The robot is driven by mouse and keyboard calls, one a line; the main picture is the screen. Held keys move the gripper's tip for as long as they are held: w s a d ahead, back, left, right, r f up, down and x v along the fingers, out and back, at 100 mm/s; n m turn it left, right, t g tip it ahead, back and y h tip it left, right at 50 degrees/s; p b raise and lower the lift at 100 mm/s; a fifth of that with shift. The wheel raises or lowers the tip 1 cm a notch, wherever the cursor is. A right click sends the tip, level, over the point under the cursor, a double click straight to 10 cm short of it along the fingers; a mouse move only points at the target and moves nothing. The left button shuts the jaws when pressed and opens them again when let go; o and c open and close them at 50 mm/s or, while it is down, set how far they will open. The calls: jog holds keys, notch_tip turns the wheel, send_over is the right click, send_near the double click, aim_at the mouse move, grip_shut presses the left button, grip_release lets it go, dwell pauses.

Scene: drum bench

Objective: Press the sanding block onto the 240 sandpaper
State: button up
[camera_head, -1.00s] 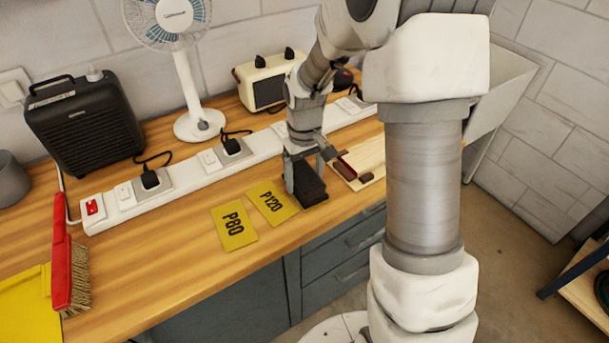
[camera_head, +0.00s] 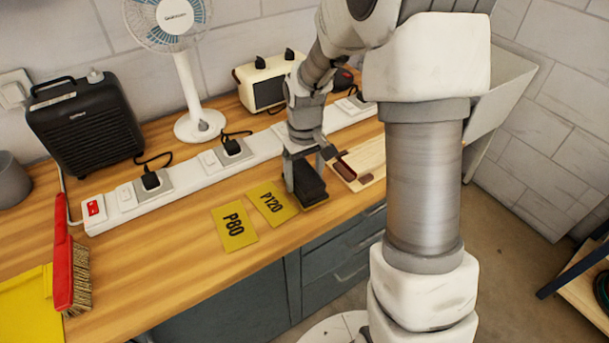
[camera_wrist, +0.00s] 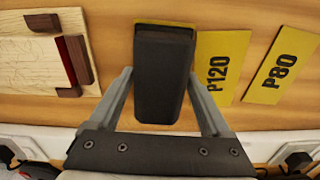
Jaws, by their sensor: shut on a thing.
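The sanding block (camera_head: 311,188) is a dark, long block near the bench's front edge, right of the P120 sheet. My gripper (camera_head: 305,172) reaches down over it with one finger on each side. In the wrist view my gripper (camera_wrist: 163,92) is shut on the block (camera_wrist: 164,80). A thin yellow strip (camera_wrist: 160,22) shows at the block's far end, apparently a sheet beneath it. Any number on that sheet is hidden, and I cannot tell whether the block touches it. The yellow P120 sheet (camera_head: 271,203) and P80 sheet (camera_head: 234,226) lie flat to the left.
A pale wooden board (camera_head: 372,158) with dark red and brown pieces lies right of the block. A white power strip (camera_head: 190,174) with plugs runs behind. A fan (camera_head: 186,80), black heater (camera_head: 85,125) and cream toaster (camera_head: 268,82) stand at the back. A red brush (camera_head: 64,270) lies left.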

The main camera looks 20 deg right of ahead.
jog(key=shift+r+p, duration=1.75)
jog(key=shift+r, duration=0.85)
